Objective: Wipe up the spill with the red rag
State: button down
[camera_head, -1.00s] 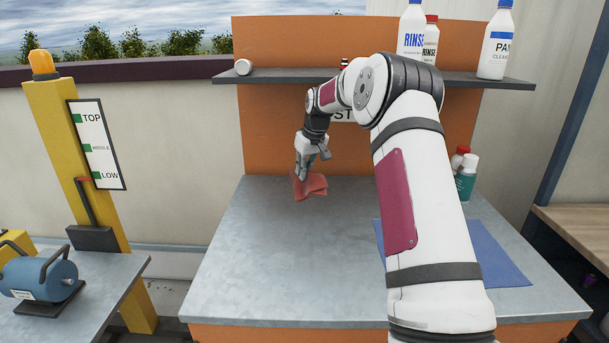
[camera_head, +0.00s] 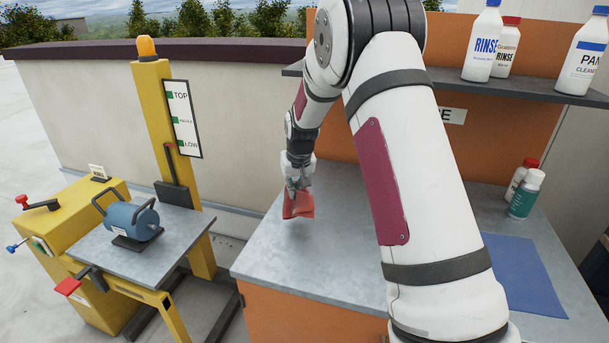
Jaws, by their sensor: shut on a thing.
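The red rag (camera_head: 299,206) is crumpled and hangs from my gripper (camera_head: 298,186) near the left edge of the grey metal bench top (camera_head: 310,262). My gripper points down and is shut on the rag. The rag appears just above the bench top or touching it; I cannot tell which. I see no clear spill on the visible part of the bench. My arm hides the middle of the bench.
A blue mat (camera_head: 522,275) lies on the bench at right. A green bottle (camera_head: 526,194) and a red-capped bottle (camera_head: 520,176) stand behind it. The shelf (camera_head: 560,92) holds more bottles. At left stands a yellow lift post (camera_head: 158,120) beside a blue motor-like drum (camera_head: 132,218).

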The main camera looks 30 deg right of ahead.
jog(key=b, duration=0.3)
send_over(294, 223)
jog(key=shift+s+a+f, duration=0.1)
jog(key=shift+s+f, duration=0.1)
jog(key=shift+f, duration=2.05)
jog(key=shift+s+f, duration=0.2)
jog(key=shift+f, duration=2.05)
jog(key=c, duration=0.8)
grip_release()
jog(key=shift+f+b, duration=0.35)
jog(key=shift+f, duration=0.6)
jog(key=shift+s+f, duration=0.15)
grip_shut()
